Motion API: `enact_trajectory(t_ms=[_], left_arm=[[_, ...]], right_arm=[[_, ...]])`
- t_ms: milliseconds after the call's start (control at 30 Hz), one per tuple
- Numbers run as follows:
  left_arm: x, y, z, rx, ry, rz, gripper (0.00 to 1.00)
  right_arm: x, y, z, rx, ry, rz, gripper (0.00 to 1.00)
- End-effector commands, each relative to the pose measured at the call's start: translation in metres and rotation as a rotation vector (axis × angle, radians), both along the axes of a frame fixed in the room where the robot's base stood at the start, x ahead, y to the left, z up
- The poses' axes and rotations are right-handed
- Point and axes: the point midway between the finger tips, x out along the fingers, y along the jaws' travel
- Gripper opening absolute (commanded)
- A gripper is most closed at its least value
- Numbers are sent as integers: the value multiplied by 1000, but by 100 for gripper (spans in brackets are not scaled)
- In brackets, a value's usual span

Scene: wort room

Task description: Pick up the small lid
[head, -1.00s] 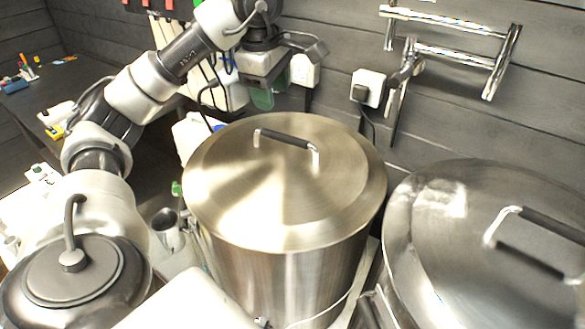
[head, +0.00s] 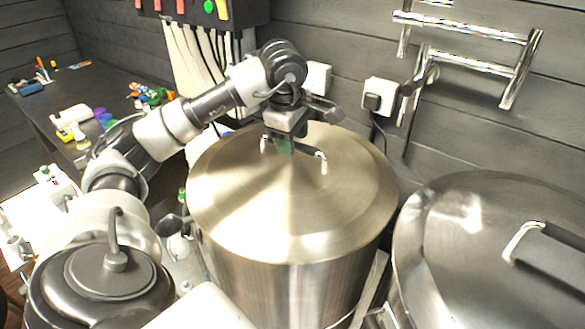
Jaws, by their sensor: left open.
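The lid (head: 290,205) of the middle steel pot is a round brushed-metal disc lying flat on the pot (head: 295,285). Its bar handle (head: 321,158) stands up near the far side, partly hidden by my left gripper. My left gripper (head: 286,147) points down at the handle, with its greenish fingers at the handle's middle. It is open. I cannot tell whether the fingers straddle the bar or are just above or behind it. My right gripper is not in view.
A larger lidded pot (head: 470,215) with its own handle stands close on the right. A wall outlet (head: 380,97) and a metal rack (head: 470,50) are on the wall behind. A dark bench (head: 50,95) with colourful small items is at the left.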

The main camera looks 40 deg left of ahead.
Motion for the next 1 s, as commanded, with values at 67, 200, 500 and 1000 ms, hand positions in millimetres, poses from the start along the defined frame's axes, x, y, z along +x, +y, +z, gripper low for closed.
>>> enact_trajectory(t_ms=[67, 200, 500, 1000], left_arm=[[1, 1, -8, 0, 3, 1, 49], [2, 1, -14, 1, 0, 0, 49], [2, 1, -14, 0, -1, 0, 49], [2, 1, -19, 0, -1, 0, 49]], right_arm=[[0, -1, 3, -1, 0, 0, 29], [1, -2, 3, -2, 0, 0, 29], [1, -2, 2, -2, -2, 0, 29], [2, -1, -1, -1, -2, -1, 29]])
